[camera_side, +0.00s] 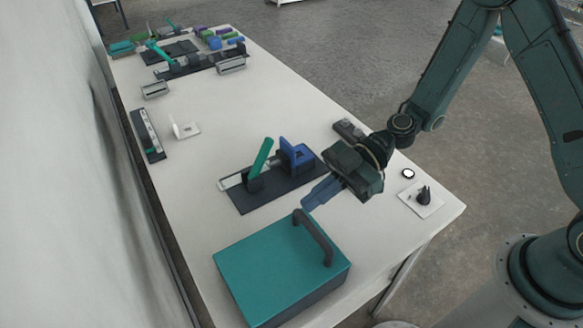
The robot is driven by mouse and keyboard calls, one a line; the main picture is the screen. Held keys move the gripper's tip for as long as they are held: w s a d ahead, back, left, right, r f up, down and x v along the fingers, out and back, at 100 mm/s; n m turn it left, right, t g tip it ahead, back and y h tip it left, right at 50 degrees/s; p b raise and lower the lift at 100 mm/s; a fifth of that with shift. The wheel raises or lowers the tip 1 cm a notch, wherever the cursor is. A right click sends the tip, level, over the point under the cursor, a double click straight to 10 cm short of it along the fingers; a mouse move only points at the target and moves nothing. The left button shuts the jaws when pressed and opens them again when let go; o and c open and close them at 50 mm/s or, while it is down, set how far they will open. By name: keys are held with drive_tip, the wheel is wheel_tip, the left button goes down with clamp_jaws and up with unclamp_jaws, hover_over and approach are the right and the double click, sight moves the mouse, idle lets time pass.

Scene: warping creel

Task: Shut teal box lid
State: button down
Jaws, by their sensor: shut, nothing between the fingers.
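The teal box (280,270) stands at the near end of the white table. Its teal lid lies flat over the top and looks closed, though I cannot tell whether a thin gap is left at its edge. A dark arched handle (314,238) stands at the lid's far right side. My gripper (309,206) has its blue fingers shut and empty. In the picture its fingertips are just above the handle's upper end. I cannot tell whether they touch the lid or the handle.
A dark base with a teal lever (261,158) and a blue block (296,155) stands beyond the box. A white plate with a black knob (423,197) is at the right edge. Several fixtures and coloured blocks fill the far end.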

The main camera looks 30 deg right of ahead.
drive_tip(key=d+f, duration=0.2)
drive_tip(key=d, duration=0.6)
drive_tip(key=shift+d, duration=0.35)
drive_tip(key=shift+s+r, duration=0.1)
drive_tip(key=shift+r, duration=0.1)
drive_tip(key=s+d+r+m+t+h, duration=0.2)
drive_tip(key=s+d+r+m+h, duration=0.5)
drive_tip(key=r+m, duration=0.2)
drive_tip(key=s+d+r+m+t+h, duration=0.3)
drive_tip(key=s+d+r+m+h, duration=0.4)
drive_tip(key=r, duration=0.4)
drive_tip(key=shift+s+d+r+m+t, duration=0.3)
drive_tip(key=shift+s+d+m, duration=0.5)
drive_tip(key=shift+m, duration=0.1)
idle(0.9)
